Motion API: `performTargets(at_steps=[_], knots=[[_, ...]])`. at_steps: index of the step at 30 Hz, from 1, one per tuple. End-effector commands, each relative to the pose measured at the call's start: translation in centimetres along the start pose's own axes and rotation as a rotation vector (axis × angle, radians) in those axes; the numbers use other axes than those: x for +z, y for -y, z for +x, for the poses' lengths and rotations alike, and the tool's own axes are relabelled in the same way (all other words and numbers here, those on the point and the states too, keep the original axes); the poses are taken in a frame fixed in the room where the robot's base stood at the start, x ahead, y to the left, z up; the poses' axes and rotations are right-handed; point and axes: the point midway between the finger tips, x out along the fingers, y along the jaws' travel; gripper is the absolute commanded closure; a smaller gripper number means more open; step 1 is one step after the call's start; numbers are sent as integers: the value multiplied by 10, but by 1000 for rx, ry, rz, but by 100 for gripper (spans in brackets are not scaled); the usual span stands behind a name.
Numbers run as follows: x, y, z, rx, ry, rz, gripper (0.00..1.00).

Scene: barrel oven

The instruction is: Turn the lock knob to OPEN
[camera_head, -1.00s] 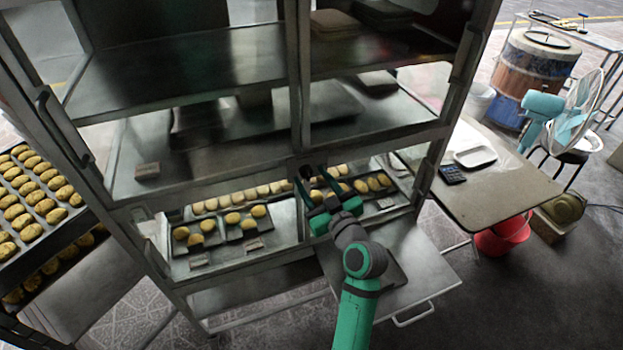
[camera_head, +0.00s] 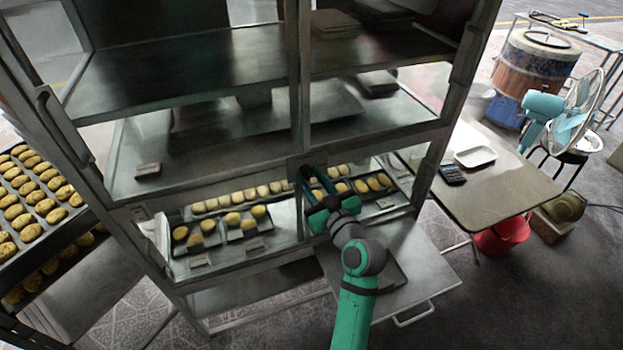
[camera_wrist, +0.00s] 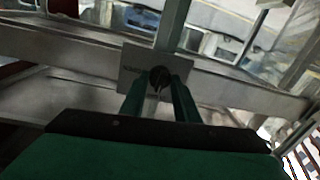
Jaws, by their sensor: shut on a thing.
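The lock knob (camera_wrist: 159,76) is a small dark round knob on a grey square plate (camera_wrist: 133,66) in the wrist view. The plate is on the cabinet's middle frame, where the upright post meets the crossbar. Faint lettering on the plate's left side is too blurred to read. My gripper (camera_wrist: 159,92) has its two green fingers either side of the knob and is shut on it. In the head view my gripper (camera_head: 312,178) reaches to the crossbar below the middle post, and the fingers mostly hide the knob there.
The metal cabinet (camera_head: 300,90) has glass-fronted shelves, with trays of buns (camera_head: 235,222) in the lower part. A pull-out shelf with a handle (camera_head: 414,316) sits below my arm. A table (camera_head: 500,195) with a white tray (camera_head: 475,157) stands to the right.

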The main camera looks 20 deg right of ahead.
Motion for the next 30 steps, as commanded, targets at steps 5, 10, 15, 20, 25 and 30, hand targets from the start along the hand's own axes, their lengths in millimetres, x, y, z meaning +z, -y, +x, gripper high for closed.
performTargets(at_steps=[5,10,15,20,25,30], knots=[[0,0,0,2,-11,114,94],[0,0,0,4,-22,265,94],[1,0,0,7,-35,427,94],[2,1,0,9,-46,579,94],[2,1,0,12,-60,740,94],[2,1,0,14,-72,900,94]])
